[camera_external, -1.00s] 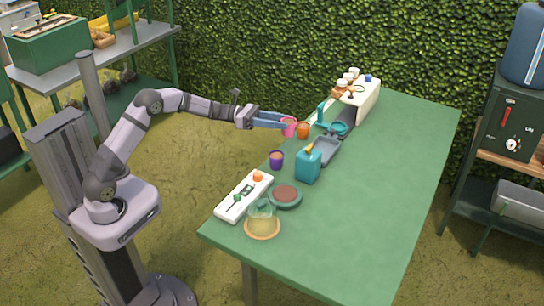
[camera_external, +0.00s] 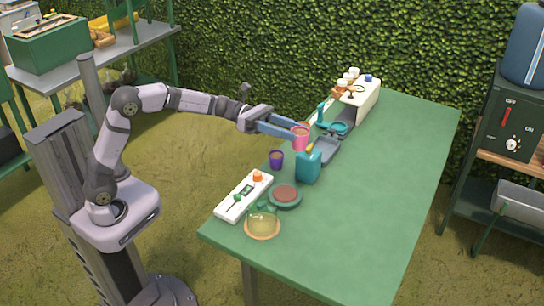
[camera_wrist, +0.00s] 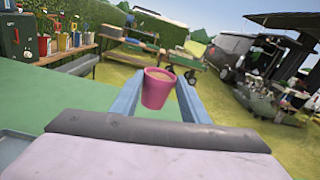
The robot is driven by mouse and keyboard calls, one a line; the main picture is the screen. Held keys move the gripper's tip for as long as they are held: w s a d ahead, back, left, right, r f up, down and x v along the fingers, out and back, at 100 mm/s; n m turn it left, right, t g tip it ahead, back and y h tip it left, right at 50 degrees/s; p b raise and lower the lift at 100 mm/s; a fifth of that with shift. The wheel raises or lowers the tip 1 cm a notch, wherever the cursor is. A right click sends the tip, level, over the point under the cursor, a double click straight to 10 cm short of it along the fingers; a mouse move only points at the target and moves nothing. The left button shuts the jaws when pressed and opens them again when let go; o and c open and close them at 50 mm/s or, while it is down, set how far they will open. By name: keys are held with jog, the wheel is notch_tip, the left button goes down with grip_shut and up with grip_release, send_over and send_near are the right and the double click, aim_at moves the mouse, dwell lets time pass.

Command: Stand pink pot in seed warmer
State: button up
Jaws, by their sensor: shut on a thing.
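The pink pot (camera_external: 300,142) is held upright between the fingers of my gripper (camera_external: 294,133), near the left edge of the green table. In the wrist view the pink pot (camera_wrist: 157,90) sits between the two blue fingers of my gripper (camera_wrist: 158,98), and its open top shows a tan inside. I cannot tell for sure which thing is the seed warmer. A round dark green base with a brown disc (camera_external: 286,194) and a grey open tray-like unit (camera_external: 327,149) both stand on the table.
An orange pot (camera_external: 304,126) is partly hidden behind the pink pot. A purple pot (camera_external: 276,160) and a teal container (camera_external: 309,168) stand nearby. A white panel (camera_external: 236,205) and a glass dome (camera_external: 263,222) are at the near left. The table's right half (camera_external: 390,165) is clear.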

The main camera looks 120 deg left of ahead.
jog(key=d+f+y, duration=0.1)
jog(key=d+f, duration=0.1)
jog(key=d, duration=0.3)
jog(key=shift+s+a+f+n+g+y+b, duration=0.15)
jog(key=shift+s+a+f+n+y, duration=0.35)
jog(key=shift+f, duration=2.2)
jog(key=shift+s+a+f+n+g+y+b, duration=0.1)
jog(key=shift+s+a+f+n+y+b, duration=0.45)
jog(key=shift+f, duration=2.15)
jog(key=shift+s+a+f+n+g+y+p, duration=0.15)
jog(key=shift+s+f+n+y, duration=0.65)
jog(key=shift+f, duration=1.9)
jog(key=shift+w+f+m, duration=0.25)
jog(key=o, duration=1.1)
jog(key=shift+r, duration=0.1)
jog(key=shift+r, duration=0.15)
jog(key=v, duration=1.2)
jog(key=shift+b, duration=0.3)
